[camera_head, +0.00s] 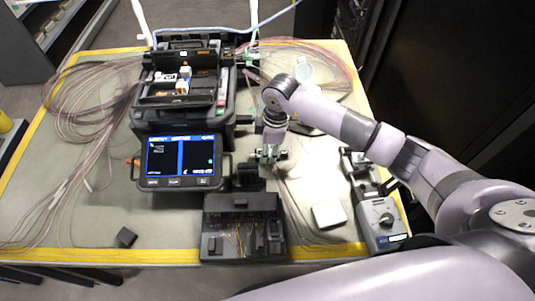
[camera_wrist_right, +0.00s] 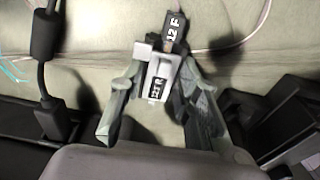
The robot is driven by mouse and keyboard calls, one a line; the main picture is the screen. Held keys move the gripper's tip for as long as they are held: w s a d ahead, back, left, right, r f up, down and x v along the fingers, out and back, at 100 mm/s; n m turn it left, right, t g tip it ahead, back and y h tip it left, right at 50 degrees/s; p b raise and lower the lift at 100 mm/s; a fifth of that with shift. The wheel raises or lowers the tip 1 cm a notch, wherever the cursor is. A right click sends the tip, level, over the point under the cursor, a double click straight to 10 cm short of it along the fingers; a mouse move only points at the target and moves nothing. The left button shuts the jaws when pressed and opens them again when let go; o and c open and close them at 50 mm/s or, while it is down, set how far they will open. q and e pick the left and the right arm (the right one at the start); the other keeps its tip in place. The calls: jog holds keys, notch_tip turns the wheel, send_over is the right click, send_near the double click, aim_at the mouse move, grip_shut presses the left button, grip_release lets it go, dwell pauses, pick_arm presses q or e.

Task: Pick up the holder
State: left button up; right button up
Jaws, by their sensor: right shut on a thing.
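The holder (camera_wrist_right: 160,70) is a small light grey piece with a black label, and it sits between the fingers of my right gripper in the right wrist view. A black part marked "12 F" (camera_wrist_right: 176,32) adjoins its upper end; a thin pinkish fiber runs near it. My right gripper (camera_wrist_right: 158,84) is shut on the holder, one finger on each side. In the head view my right gripper (camera_head: 270,155) points down at the mat, right of the splicer screen; the holder is too small to make out there. My left gripper is not in view.
The fusion splicer (camera_head: 183,113) with its lit screen (camera_head: 180,160) stands left of the right gripper. A black tool tray (camera_head: 242,202) is in front. A white box (camera_head: 329,215) and a grey device (camera_head: 382,222) lie to the right. Loose fibers cover the left side.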

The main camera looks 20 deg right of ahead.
grip_shut()
notch_tip(320, 180, up, 20)
jog(key=b, duration=0.1)
jog(key=shift+b, duration=0.35)
dwell(0.4)
